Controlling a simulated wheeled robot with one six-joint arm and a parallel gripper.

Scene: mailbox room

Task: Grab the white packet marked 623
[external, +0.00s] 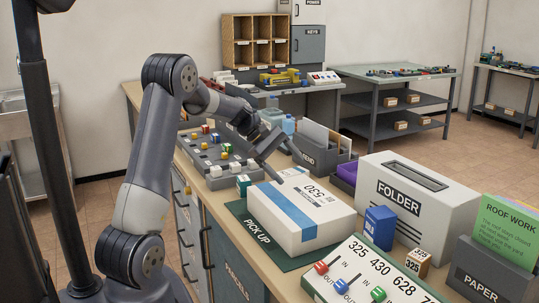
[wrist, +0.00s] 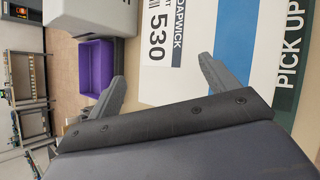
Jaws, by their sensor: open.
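No packet that reads 623 can be made out in either view. A white packet with a blue stripe, marked 530 (external: 301,214), lies on the green PICK UP mat (external: 247,236); its 530 label (wrist: 160,35) also shows in the wrist view. My gripper (external: 287,166) is open and empty, above the counter near the far end of that packet. In the wrist view the open jaws (wrist: 162,70) point toward the 530 packet, with its label between and beyond the fingertips. White envelopes (external: 318,135) stand in the grey SEND holder (external: 327,158); no number on them is readable.
A purple tray (wrist: 96,68) is near the jaws. A board of small blocks (external: 208,160) lies left. A number sign (external: 365,275) is in front.

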